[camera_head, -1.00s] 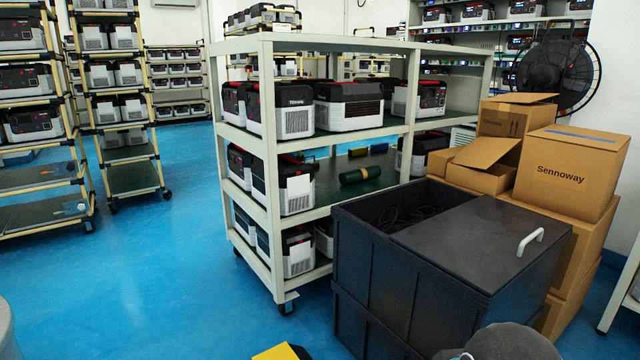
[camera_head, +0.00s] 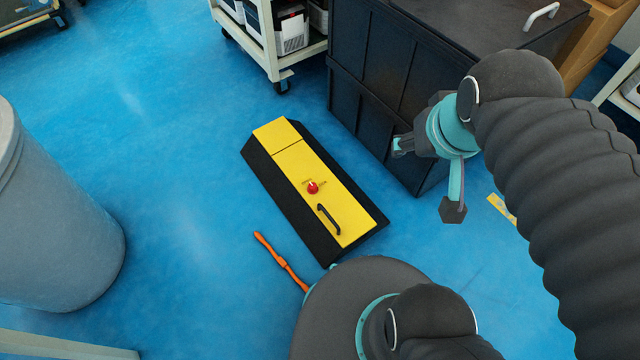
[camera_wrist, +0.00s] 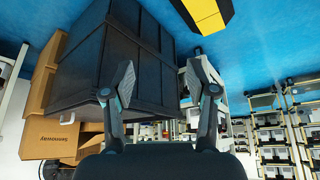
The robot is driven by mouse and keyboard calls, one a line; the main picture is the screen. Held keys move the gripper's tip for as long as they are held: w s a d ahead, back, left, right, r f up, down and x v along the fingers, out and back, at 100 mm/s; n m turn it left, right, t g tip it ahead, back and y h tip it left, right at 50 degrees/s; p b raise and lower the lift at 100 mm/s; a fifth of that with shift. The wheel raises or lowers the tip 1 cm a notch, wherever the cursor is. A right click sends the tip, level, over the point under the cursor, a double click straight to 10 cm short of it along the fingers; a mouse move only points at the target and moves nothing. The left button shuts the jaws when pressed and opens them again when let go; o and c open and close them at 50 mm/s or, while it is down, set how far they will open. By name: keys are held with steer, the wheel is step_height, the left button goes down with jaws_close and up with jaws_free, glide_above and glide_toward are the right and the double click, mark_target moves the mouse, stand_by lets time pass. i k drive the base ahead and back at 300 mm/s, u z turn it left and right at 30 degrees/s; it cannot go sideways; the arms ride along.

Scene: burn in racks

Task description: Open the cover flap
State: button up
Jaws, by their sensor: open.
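The yellow cover flap (camera_head: 315,184) lies on a black ramp-edged floor housing (camera_head: 270,178) on the blue floor, in the middle of the head view. It carries a red knob (camera_head: 313,187) and a black bar handle (camera_head: 328,219) near its lower end. The flap looks flat and closed. My gripper (camera_head: 428,176) is open and empty, to the right of the flap and apart from it, beside the black bin. In the wrist view both fingers (camera_wrist: 161,85) are spread, and only a corner of the yellow and black unit (camera_wrist: 206,14) shows at the top.
A large black bin (camera_head: 385,85) stands behind and right of the flap, close to my gripper. An orange tool-like object (camera_head: 281,262) lies on the floor in front. A grey barrel (camera_head: 55,215) stands at left. Floor left of the flap is clear.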

mark_target(339, 212)
steer(key=z, duration=0.05)
steer(key=k, duration=1.1)
steer(key=u, duration=0.9)
steer(key=i, duration=0.95)
steer(key=z, duration=0.35)
